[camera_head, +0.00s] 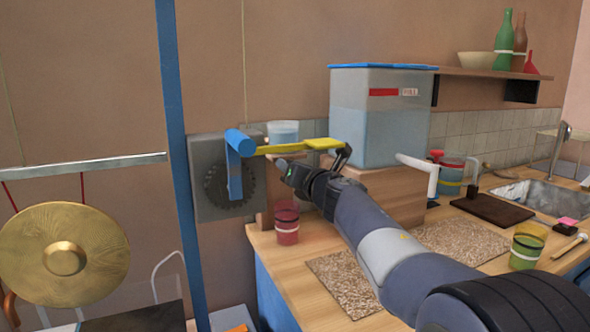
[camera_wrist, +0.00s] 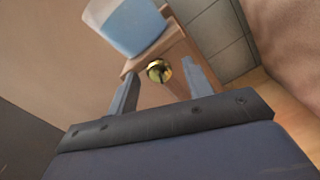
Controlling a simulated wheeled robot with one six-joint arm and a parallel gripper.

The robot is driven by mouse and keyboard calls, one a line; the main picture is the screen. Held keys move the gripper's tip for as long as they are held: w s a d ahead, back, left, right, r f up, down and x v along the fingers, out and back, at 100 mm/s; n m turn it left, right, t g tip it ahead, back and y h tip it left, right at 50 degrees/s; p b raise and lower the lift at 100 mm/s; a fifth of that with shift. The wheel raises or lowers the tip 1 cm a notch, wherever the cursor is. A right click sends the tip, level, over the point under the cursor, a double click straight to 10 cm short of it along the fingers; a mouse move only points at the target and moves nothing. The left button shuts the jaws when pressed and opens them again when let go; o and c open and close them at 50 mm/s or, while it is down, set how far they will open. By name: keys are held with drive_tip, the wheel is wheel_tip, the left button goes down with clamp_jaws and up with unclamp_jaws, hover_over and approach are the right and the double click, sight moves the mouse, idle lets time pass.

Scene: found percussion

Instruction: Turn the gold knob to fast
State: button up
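The gold knob (camera_wrist: 158,71) is small, round and shiny. It sits on the front of a wooden stand (camera_wrist: 182,48) in the wrist view. My gripper (camera_wrist: 161,66) is open, with one finger on each side of the knob in that picture. I see no finger clearly touching it, and the remaining distance is hard to judge. In the head view my gripper (camera_head: 284,168) reaches the wooden stand, and the knob is hidden or too small to make out. No "fast" mark is readable in either view.
A clear container of blue liquid (camera_head: 283,128) stands on top of the wooden stand. A blue crank (camera_head: 236,172) and a yellow paddle (camera_head: 300,147) are close by. A red cup (camera_head: 287,226) is below my gripper. A large water tank (camera_head: 375,125) stands to the right.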

drive_tip(key=shift+s, duration=0.1)
drive_tip(key=v, duration=1)
drive_tip(key=shift+s+d, duration=0.15)
drive_tip(key=shift+s, duration=0.15)
